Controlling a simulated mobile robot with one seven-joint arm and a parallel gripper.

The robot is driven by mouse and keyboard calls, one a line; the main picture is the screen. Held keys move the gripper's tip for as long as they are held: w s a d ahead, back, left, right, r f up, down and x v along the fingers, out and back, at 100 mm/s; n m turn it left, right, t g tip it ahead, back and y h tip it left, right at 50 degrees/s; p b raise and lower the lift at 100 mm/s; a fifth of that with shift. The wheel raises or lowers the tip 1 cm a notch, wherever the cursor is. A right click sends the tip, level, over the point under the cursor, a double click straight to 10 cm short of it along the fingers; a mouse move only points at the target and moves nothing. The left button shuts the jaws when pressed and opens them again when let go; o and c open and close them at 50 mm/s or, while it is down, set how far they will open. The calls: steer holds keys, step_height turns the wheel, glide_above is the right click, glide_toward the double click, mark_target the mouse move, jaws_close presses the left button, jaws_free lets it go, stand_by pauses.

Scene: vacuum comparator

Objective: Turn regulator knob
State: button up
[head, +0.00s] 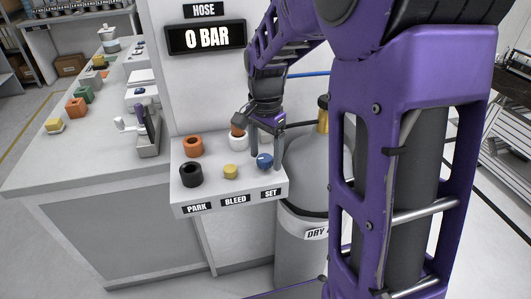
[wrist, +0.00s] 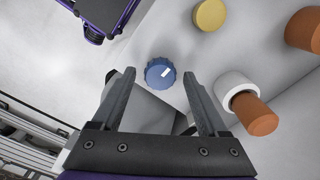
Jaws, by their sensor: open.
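The blue regulator knob (head: 265,160) sits on the white panel above the SET label (head: 271,194). In the wrist view the knob (wrist: 160,72) is round with ridged edges, and its white pointer mark slants toward the upper right. My gripper (head: 266,157) points down over the knob. In the wrist view the open gripper (wrist: 159,76) has one finger on each side of the knob, with gaps between. I cannot tell whether the fingertips reach down to the panel. The display (head: 207,37) under the HOSE sign reads 0 BAR.
A bench (head: 45,165) with several small items is at left.

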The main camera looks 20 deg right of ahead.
jaws_close()
steer(key=shift+r, duration=0.1)
stand_by(0.3)
steer(key=n+p, duration=0.2)
steer(key=n, duration=0.3)
steer(key=shift+n, duration=0.3)
steer(key=n+p, duration=0.2)
steer(key=n, duration=0.4)
steer(key=shift+w+a, duration=0.1)
steer(key=n+p, duration=0.2)
steer(key=n, duration=0.4)
steer(key=shift+r+n, duration=0.1)
steer(key=shift+n, duration=0.3)
steer(key=n+p, duration=0.2)
steer(key=n, duration=0.3)
steer(key=shift+n, duration=0.3)
steer(key=shift+a, duration=0.1)
